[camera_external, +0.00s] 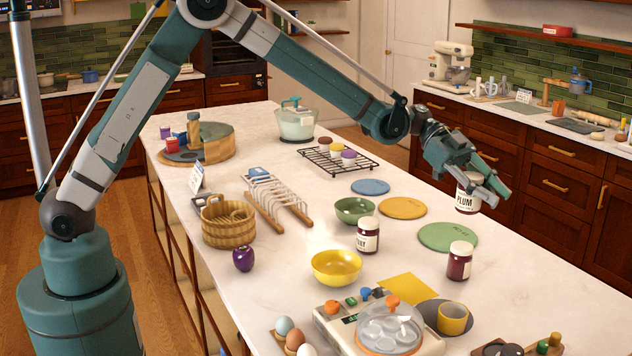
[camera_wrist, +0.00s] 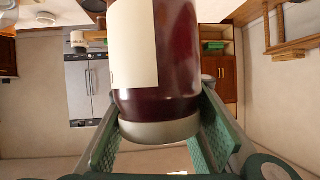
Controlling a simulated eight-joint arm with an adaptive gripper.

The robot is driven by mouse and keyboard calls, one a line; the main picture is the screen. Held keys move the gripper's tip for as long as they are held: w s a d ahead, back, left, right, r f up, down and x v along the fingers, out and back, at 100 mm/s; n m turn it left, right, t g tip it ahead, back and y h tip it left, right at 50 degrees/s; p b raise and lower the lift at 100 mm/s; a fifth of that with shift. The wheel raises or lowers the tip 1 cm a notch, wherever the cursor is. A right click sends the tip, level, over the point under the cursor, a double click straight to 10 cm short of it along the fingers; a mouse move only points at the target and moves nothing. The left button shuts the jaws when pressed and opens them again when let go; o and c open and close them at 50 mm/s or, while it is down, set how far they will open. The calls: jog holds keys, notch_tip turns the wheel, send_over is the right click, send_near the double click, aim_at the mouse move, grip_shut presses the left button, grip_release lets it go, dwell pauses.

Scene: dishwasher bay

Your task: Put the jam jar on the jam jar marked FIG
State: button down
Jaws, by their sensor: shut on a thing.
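My gripper (camera_external: 480,182) is shut on a jam jar (camera_external: 467,198) with a white label reading PLUM, held above the right side of the counter. In the wrist view the dark red jar (camera_wrist: 180,55) sits between the green fingers (camera_wrist: 160,150), its pale lid toward the gripper. Two more jam jars stand upright on the counter, apart from it: one (camera_external: 367,236) in the middle with partly legible lettering, and one (camera_external: 460,262) nearer the right edge with its label turned. I cannot read FIG on either.
A green round mat (camera_external: 448,237) lies between the held jar and the right standing jar. A yellow bowl (camera_external: 336,267), a green bowl (camera_external: 354,210) and an orange mat (camera_external: 402,208) are nearby. A yellow cup (camera_external: 452,319) and a clear-domed appliance (camera_external: 389,325) stand in front.

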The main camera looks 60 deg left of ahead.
jog(key=shift+f, duration=0.1)
notch_tip(320, 180, down, 6)
dwell(0.4)
jog(key=shift+f, duration=0.1)
jog(key=shift+f, duration=1.8)
jog(key=shift+f, duration=0.1)
jog(key=c, duration=1.9)
grip_release()
jog(key=shift+o, duration=0.2)
jog(key=v, duration=1.2)
